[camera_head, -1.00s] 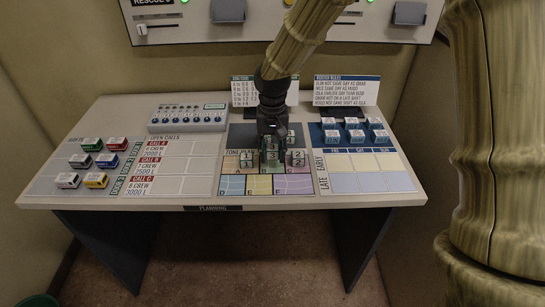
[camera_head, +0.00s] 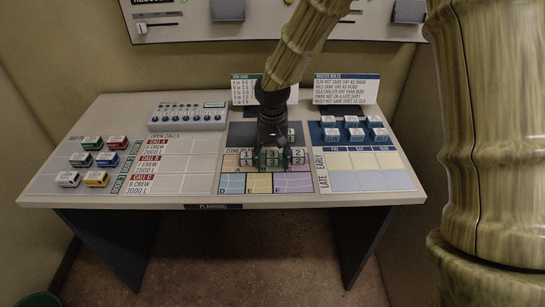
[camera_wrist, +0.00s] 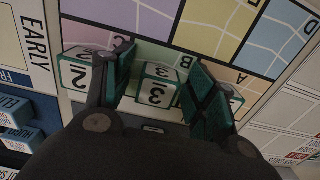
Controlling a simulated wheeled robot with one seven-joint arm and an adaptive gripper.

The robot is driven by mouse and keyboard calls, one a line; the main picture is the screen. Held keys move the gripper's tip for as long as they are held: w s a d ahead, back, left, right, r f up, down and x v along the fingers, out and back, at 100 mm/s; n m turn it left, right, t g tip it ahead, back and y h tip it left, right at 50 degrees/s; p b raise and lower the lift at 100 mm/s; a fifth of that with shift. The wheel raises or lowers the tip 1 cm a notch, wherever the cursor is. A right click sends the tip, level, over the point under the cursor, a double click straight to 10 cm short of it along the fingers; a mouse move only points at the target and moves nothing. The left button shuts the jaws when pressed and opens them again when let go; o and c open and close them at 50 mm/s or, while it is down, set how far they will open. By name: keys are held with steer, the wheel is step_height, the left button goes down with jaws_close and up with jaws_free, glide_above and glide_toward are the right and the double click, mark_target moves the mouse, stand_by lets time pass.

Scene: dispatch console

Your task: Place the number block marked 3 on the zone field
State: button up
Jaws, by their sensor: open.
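The white number block marked 3 (camera_wrist: 157,88) stands between my gripper's fingers in the wrist view, with a gap visible beside it. My gripper (camera_wrist: 157,82) is open, with green finger pads on either side of the block. In the head view my gripper (camera_head: 271,158) is low over the middle of the block row and hides most of block 3. The zone field (camera_head: 262,183) is a map of pastel areas just in front of the blocks; its coloured areas also show in the wrist view (camera_wrist: 205,25).
Block 2 (camera_wrist: 78,72) stands beside one finger. Block 1 (camera_head: 246,157) stands on the other side, partly hidden by a finger in the wrist view. Blue name blocks (camera_head: 353,134) sit on the right, coloured unit blocks (camera_head: 92,143) on the left. The open-calls grid (camera_head: 170,185) is bare.

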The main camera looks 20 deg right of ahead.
mark_target(272, 156)
step_height(272, 156, up, 12)
steer(key=shift+r+b, duration=0.2)
steer(key=shift+b, duration=0.2)
stand_by(0.3)
